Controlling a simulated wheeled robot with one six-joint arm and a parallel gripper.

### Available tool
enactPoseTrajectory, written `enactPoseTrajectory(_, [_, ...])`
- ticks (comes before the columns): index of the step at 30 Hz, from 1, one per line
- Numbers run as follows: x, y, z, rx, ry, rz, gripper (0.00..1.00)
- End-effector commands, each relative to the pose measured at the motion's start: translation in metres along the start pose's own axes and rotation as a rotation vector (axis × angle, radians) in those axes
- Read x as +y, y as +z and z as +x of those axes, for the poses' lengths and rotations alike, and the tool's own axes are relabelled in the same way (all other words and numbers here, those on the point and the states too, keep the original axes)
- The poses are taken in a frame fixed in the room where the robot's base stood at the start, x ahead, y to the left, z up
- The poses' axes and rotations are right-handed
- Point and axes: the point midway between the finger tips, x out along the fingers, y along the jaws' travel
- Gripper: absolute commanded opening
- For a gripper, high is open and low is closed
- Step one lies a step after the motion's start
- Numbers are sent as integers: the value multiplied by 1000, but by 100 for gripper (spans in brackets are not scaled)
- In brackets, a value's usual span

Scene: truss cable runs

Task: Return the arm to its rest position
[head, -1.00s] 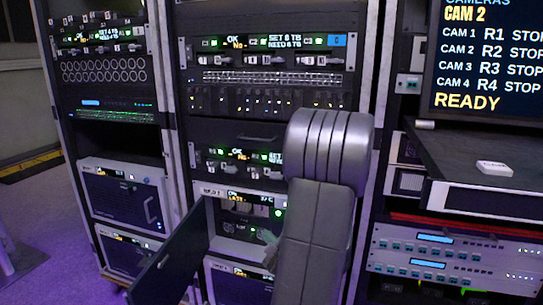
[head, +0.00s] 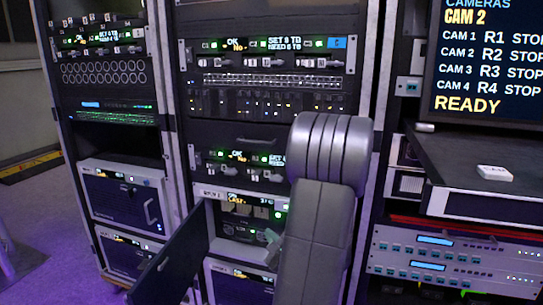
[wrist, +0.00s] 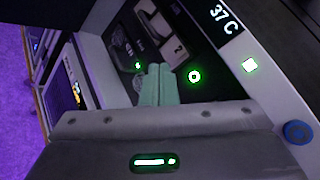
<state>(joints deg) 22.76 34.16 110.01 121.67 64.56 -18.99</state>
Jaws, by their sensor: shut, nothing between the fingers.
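My gripper (wrist: 155,85) shows in the wrist view as two pale green fingers pressed together, with nothing between them. It is at the open front of a lit compartment, in front of a dark panel (wrist: 178,50) with dials and a green ring light. In the head view the fingertips (head: 272,243) show small, beside my grey arm, at the open unit (head: 240,197) low in the middle rack. My arm hides the right part of that unit. I cannot tell whether the fingers touch the panel.
An open dark door (head: 172,258) swings out at the left of the unit. Racks stand to the left (head: 120,190) and right. A dark shelf (head: 480,165) with a white block (head: 494,173) juts out at right, below a screen (head: 488,60).

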Motion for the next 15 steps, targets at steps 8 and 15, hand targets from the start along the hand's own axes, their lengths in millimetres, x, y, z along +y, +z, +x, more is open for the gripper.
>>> enactPoseTrajectory(8, [-15, -20, 24, -3, 0, -5, 0])
enactPoseTrajectory(15, [-21, -18, 26, -1, 0, -3, 0])
